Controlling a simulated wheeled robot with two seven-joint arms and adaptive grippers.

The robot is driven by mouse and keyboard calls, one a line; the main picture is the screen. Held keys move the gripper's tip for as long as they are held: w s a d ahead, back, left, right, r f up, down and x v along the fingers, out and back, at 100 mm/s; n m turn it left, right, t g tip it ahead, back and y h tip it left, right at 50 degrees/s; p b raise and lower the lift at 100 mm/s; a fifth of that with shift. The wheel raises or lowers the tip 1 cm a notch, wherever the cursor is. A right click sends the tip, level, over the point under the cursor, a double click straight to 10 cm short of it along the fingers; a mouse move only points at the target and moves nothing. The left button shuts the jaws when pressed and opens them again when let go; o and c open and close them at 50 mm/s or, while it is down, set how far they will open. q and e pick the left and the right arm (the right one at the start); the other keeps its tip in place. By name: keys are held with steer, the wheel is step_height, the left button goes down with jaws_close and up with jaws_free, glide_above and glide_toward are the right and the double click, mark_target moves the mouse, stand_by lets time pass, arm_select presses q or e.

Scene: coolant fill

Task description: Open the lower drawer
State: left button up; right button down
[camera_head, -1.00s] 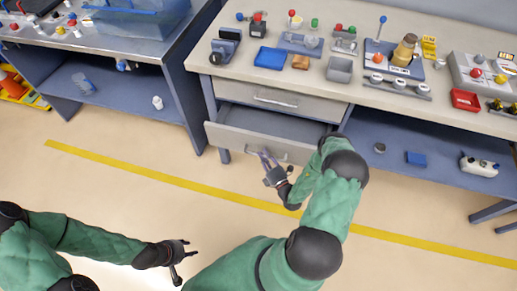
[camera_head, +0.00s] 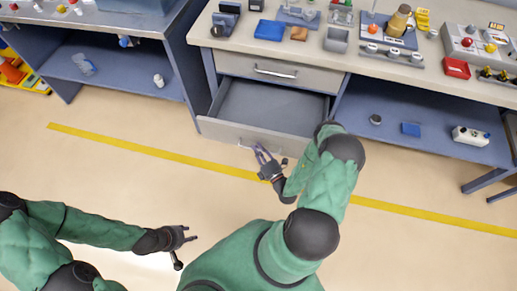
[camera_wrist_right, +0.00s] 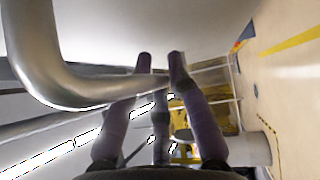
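The lower drawer (camera_head: 222,130) stands well out from the workbench, and its inside looks empty in the head view. My right gripper (camera_head: 259,150) is at the outer face of its front panel, at the handle. In the right wrist view the curved metal handle (camera_wrist_right: 60,85) runs in from the left and passes among the purple fingers of my right gripper (camera_wrist_right: 161,57), which are bent around it. The exact contact is partly hidden. My left gripper (camera_head: 187,249) is empty, with its fingers apart, over the floor at the lower left.
The upper drawer (camera_head: 279,73) above is shut. The workbench top (camera_head: 232,45) carries several fixtures and small trays. A lower shelf (camera_head: 367,145) at the right holds a few items. Another bench stands at the left. The floor (camera_head: 130,190) before the benches is clear, with a yellow line (camera_head: 150,149).

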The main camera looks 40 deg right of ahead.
steer(key=c, duration=1.4)
jaws_free()
steer(key=shift+d, duration=0.1)
steer(key=s, duration=0.4)
steer(key=s+f, duration=0.1)
steer(key=s, duration=0.3)
steer(key=s+a, duration=0.1)
steer(key=s, duration=0.3)
steer(key=shift+f, duration=0.35)
